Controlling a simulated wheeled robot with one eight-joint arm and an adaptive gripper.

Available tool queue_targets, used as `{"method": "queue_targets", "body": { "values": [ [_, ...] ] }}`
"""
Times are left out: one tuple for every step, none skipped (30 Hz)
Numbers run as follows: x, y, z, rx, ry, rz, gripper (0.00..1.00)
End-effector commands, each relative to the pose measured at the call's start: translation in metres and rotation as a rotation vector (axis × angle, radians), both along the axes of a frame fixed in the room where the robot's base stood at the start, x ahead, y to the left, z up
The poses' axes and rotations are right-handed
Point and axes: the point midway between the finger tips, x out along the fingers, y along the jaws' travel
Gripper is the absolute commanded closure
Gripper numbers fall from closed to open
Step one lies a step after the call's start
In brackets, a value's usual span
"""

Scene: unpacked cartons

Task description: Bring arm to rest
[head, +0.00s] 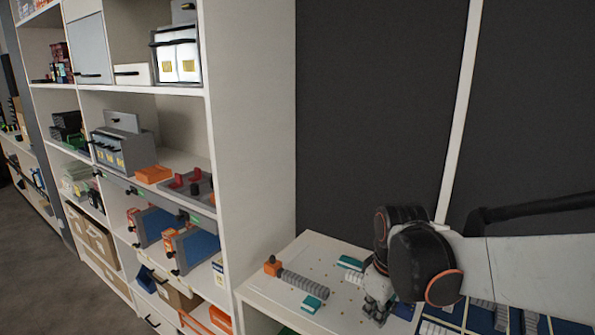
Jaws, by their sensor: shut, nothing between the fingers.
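My arm reaches in from the right edge in the head view, over a white perforated work surface (262,290). My gripper (376,312) is at the arm's end, pointing down, low over the surface's right part. Its fingers are small in the picture and look closed, with nothing seen between them. The black wrist joint hides part of the surface behind it.
On the surface lie a ribbed grey rod with an orange end block (273,266), a teal block (311,304) and another teal block (350,263). Blue compartments (450,313) lie at the lower right. A loaded white shelf unit (245,130) stands left. A dark wall (375,100) is behind.

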Motion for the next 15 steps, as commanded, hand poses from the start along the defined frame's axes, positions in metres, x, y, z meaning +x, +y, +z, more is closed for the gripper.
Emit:
{"method": "queue_targets", "body": {
  "values": [
    [-0.011, -0.003, 0.008, 0.008, -0.024, -0.039, 1.0],
    [-0.017, -0.005, 0.012, 0.014, -0.039, -0.063, 1.0],
    [-0.024, -0.007, 0.017, 0.022, -0.062, -0.097, 1.0],
    [-0.03, -0.008, 0.021, 0.028, -0.077, -0.122, 1.0],
    [-0.035, -0.009, 0.025, 0.035, -0.093, -0.147, 1.0],
    [-0.043, -0.011, 0.029, 0.044, -0.114, -0.18, 1.0],
    [-0.048, -0.012, 0.032, 0.052, -0.13, -0.206, 1.0],
    [-0.054, -0.014, 0.035, 0.06, -0.146, -0.23, 1.0],
    [-0.061, -0.015, 0.038, 0.071, -0.166, -0.263, 1.0],
    [-0.066, -0.017, 0.04, 0.08, -0.183, -0.287, 1.0],
    [-0.072, -0.018, 0.042, 0.089, -0.198, -0.312, 1.0],
    [-0.079, -0.02, 0.044, 0.102, -0.22, -0.344, 1.0],
    [-0.085, -0.021, 0.045, 0.112, -0.235, -0.369, 1.0],
    [-0.09, -0.022, 0.047, 0.122, -0.25, -0.393, 1.0],
    [-0.097, -0.023, 0.048, 0.136, -0.271, -0.424, 1.0]
  ]
}}
